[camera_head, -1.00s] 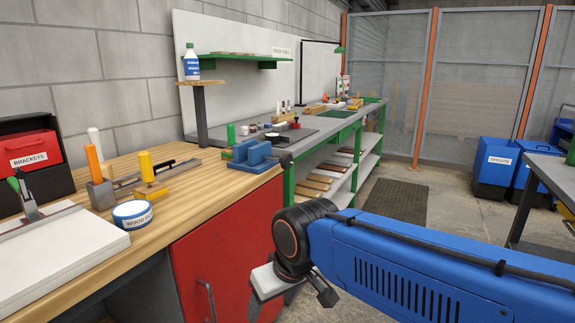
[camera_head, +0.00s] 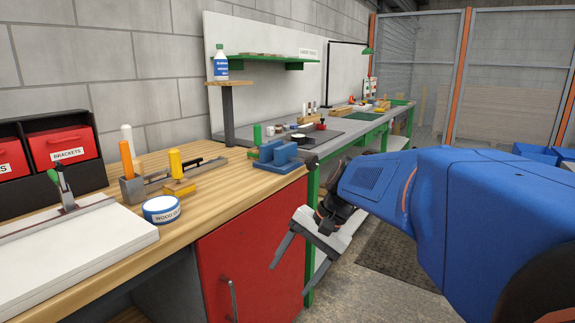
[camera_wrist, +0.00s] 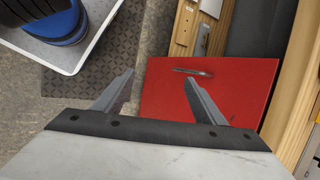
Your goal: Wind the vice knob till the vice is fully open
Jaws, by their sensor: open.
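The blue vice (camera_head: 277,153) sits on the right end of the wooden bench, near its front corner. A small dark knob (camera_head: 312,158) shows at the vice's right side, at the bench edge. I cannot tell how far the vice jaws are apart. My gripper (camera_head: 291,280) is open and empty, below the bench top in front of the red cabinet door, lower than the vice and apart from it. In the wrist view my gripper's two fingers (camera_wrist: 158,78) are spread before the red door (camera_wrist: 215,100); the vice is not seen there.
The wooden bench (camera_head: 235,200) holds a wood glue tin (camera_head: 161,209), a yellow-handled tool (camera_head: 175,162) and a white board (camera_head: 75,255). A green-framed bench (camera_head: 350,128) stands behind. The red door has a handle (camera_head: 232,300). Open floor with a dark mat (camera_head: 390,258) lies right.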

